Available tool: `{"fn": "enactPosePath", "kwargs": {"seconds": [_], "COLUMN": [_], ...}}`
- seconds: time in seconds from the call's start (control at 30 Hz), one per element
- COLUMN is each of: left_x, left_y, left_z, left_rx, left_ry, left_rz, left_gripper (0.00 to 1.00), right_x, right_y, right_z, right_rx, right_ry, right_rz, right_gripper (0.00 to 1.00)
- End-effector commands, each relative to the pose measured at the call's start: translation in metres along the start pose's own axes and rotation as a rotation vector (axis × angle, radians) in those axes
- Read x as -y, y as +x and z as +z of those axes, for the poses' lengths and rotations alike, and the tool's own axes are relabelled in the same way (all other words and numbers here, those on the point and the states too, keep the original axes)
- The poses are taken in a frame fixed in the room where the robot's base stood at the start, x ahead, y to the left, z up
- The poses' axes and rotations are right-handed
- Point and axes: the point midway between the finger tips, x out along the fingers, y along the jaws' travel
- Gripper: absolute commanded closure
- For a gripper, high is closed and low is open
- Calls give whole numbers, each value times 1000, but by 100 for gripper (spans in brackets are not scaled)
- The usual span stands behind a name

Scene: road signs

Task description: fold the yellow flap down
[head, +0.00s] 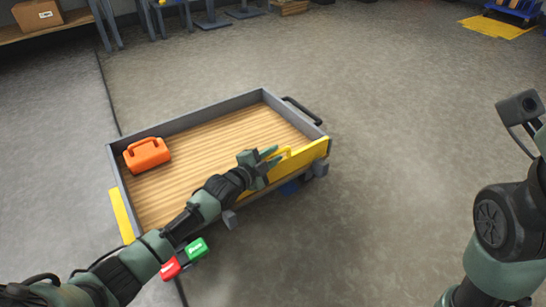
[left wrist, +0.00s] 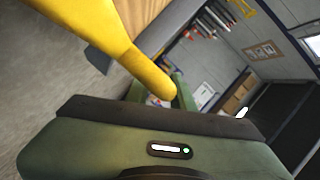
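The yellow flap (head: 308,157) stands along the near right side of a cart with a wooden bed (head: 205,160). It looks roughly upright, with a yellow bar along its top. My left gripper (head: 271,157) reaches over the cart at this bar, its two fingers apart. In the left wrist view, a yellow bar (left wrist: 137,62) runs down from the top to the green fingers (left wrist: 160,92) and hides part of them. I cannot tell whether they touch it.
An orange case (head: 147,154) lies in the cart's far left corner. A black handle (head: 302,110) sticks out at the cart's far right end. Red (head: 170,268) and green (head: 196,249) blocks show beside my left arm. The floor right of the cart is clear.

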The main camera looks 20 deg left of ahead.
Motion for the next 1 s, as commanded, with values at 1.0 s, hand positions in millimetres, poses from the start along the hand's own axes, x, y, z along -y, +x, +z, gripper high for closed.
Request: {"fn": "enactPosePath", "kwargs": {"seconds": [1.0], "left_x": [-1], "left_y": [0], "left_z": [0], "left_rx": [1], "left_ry": [0], "left_rz": [1], "left_gripper": [100], "right_x": [0], "right_y": [0], "right_z": [0], "right_rx": [0], "right_ry": [1], "right_rz": [0], "right_gripper": [100]}}
